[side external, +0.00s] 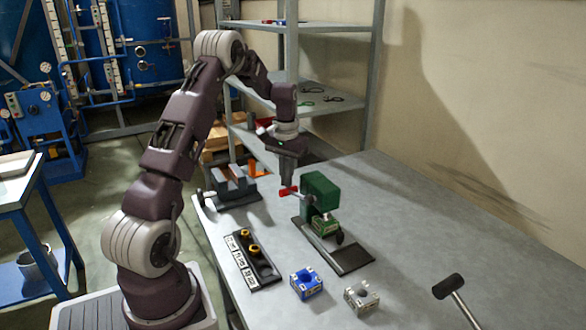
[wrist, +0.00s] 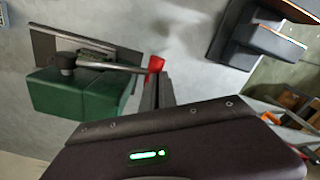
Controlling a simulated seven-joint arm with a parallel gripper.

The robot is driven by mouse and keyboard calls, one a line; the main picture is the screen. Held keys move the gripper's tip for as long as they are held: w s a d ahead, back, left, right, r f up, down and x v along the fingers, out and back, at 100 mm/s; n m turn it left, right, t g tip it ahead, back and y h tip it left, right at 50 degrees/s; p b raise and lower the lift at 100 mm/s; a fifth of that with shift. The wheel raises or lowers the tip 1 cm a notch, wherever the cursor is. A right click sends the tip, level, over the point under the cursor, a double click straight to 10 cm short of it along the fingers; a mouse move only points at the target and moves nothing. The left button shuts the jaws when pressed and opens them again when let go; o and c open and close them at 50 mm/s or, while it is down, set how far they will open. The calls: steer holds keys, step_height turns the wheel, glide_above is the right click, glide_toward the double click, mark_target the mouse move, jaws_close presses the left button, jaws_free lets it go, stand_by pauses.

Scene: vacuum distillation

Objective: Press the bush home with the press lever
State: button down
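The green press (side external: 320,192) stands on its dark base plate (side external: 350,258) on the table. Its lever ends in a red knob (side external: 288,191) on the press's left side. In the wrist view the lever (wrist: 110,66) reaches from the green body (wrist: 80,97) to the red knob (wrist: 155,63). My gripper (side external: 288,182) points down with its fingertips at the knob. The fingers look close together, but whether they touch or grip the knob is unclear. A green block (side external: 325,224) sits under the press ram. I cannot make out a bush in it.
A black labelled rack (side external: 262,267) holds yellow pieces (side external: 253,247). A blue block (side external: 306,284) and a grey block (side external: 361,297) stand at the front. A hammer (side external: 450,288) is at right, a grey vise-like fixture (side external: 232,186) behind left.

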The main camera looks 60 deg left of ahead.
steer(key=shift+f, duration=0.25)
step_height(320, 180, up, 13)
stand_by(0.8)
stand_by(0.5)
steer(key=s+d+r+m+t, duration=0.1)
steer(key=s+d+r, duration=0.15)
steer(key=d, duration=0.35)
steer(key=s+d+r+m+t, duration=0.1)
steer(key=d+r, duration=0.3)
steer(key=d, duration=0.3)
steer(key=s+d+r+m, duration=0.1)
steer(key=s+d+r, duration=0.15)
steer(key=d, duration=0.35)
steer(key=s+d+f+m+t, duration=0.1)
steer(key=s+d+f, duration=0.1)
steer(key=s+d, duration=0.4)
steer(key=s+d+f+m+t, duration=0.2)
steer(key=s+d, duration=0.5)
steer(key=s, duration=0.3)
steer(key=shift+s+t, duration=0.3)
steer(key=shift+s, duration=0.1)
